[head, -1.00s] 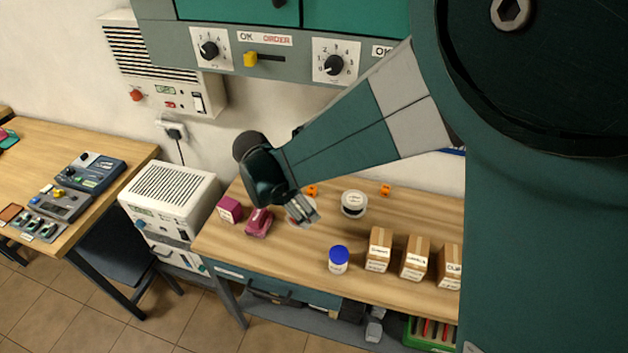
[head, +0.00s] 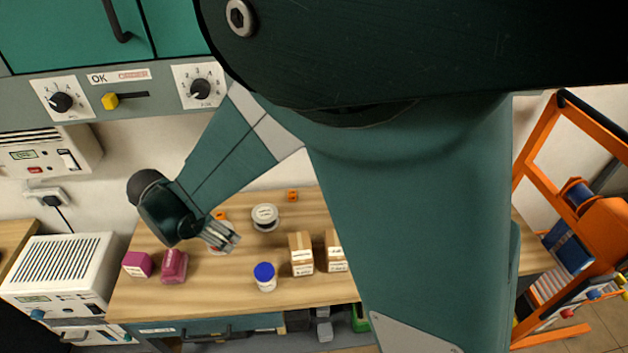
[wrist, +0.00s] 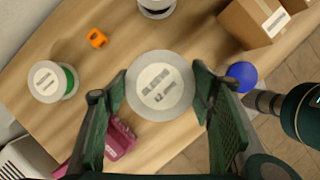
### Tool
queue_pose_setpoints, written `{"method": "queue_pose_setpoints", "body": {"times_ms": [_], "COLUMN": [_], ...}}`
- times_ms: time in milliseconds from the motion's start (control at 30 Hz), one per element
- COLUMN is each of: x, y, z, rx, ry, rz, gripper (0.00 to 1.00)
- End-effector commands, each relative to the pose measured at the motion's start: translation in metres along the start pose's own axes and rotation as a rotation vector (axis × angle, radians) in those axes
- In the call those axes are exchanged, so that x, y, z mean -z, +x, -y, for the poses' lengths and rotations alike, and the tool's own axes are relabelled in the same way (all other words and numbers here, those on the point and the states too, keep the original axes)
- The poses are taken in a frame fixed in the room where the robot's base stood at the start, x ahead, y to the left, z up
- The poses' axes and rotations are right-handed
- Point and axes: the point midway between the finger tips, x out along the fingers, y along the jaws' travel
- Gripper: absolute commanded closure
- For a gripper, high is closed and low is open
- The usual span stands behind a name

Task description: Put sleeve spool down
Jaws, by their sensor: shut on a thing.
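The sleeve spool (wrist: 160,85) is a pale round disc with a white printed label, seen from above in the wrist view. It sits between the two fingers of my gripper (wrist: 160,108), which is shut on it. In the head view my gripper (head: 228,238) is low over the left part of the wooden bench (head: 225,294). There the fingers mostly hide the spool, and only part of a pale rim (head: 216,251) shows beneath them. I cannot tell whether the spool touches the bench top.
A spool with green winding (wrist: 50,82) and an orange piece (wrist: 96,38) lie left of the held spool. Bare wood lies in front.

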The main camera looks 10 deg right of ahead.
Motion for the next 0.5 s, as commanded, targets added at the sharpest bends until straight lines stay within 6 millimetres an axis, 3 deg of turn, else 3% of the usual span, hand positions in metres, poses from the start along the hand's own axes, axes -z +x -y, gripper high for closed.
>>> {"method": "queue_pose_setpoints", "body": {"times_ms": [500], "x": [-0.103], "y": [0.043], "z": [0.02], "rx": [0.006], "ry": [0.011], "rz": [-0.009], "gripper": [0.61]}}
